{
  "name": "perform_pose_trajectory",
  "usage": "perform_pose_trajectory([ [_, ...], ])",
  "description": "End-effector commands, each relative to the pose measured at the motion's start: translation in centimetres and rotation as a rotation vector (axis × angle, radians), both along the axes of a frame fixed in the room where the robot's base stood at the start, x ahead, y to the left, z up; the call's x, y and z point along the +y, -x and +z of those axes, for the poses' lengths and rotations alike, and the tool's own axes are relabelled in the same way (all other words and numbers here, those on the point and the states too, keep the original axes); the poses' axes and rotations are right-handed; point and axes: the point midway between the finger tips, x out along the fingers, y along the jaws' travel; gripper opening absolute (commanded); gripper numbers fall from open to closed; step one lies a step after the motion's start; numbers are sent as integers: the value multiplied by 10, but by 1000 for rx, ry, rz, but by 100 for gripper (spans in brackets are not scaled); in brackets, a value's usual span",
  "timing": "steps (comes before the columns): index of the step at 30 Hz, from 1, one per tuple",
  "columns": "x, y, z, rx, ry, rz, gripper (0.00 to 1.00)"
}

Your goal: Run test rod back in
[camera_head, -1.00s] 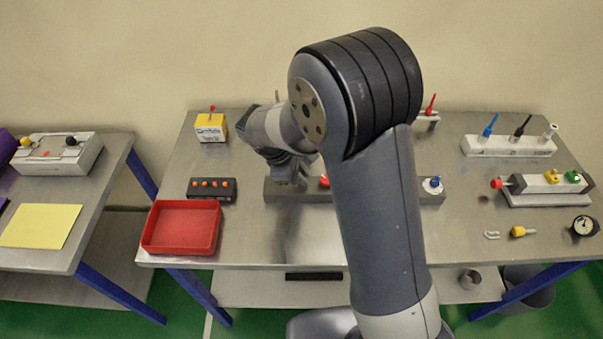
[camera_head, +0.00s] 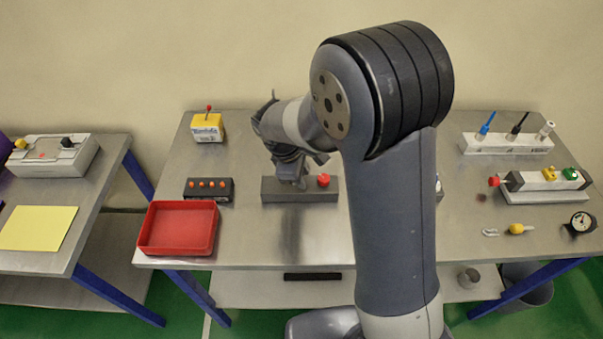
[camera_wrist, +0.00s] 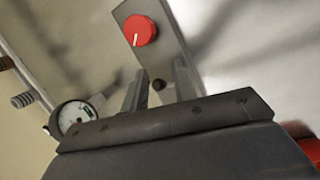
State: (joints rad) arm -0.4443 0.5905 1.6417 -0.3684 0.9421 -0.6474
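No part can be made out for certain as the test rod. My gripper (camera_head: 291,176) hangs over the left part of a dark grey bar (camera_head: 270,193), beside a red knob (camera_head: 323,180). In the wrist view its two fingers (camera_wrist: 160,88) stand apart. A small dark round stud or hole (camera_wrist: 159,85) shows on the bar between them; contact cannot be judged. The red knob with a white pointer line (camera_wrist: 139,30) is just beyond the fingers. At the right, a grey block unit (camera_head: 548,184) has a red end knob (camera_head: 494,181).
A red tray (camera_head: 150,243) and a black box with orange buttons (camera_head: 209,189) lie left of the bar. A yellow box (camera_head: 207,127) stands behind. A gauge (camera_wrist: 72,115) is close to the fingers. A white rack (camera_head: 480,147) and a gauge (camera_head: 582,222) are at the right.

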Motion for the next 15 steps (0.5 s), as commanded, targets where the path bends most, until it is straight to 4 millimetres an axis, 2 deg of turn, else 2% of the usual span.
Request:
perform_pose_trajectory([
  [9, 1, 0, 3, -2, 1, 0, 30],
  [15, 8, 3, 28, -5, -2, 2, 30],
])
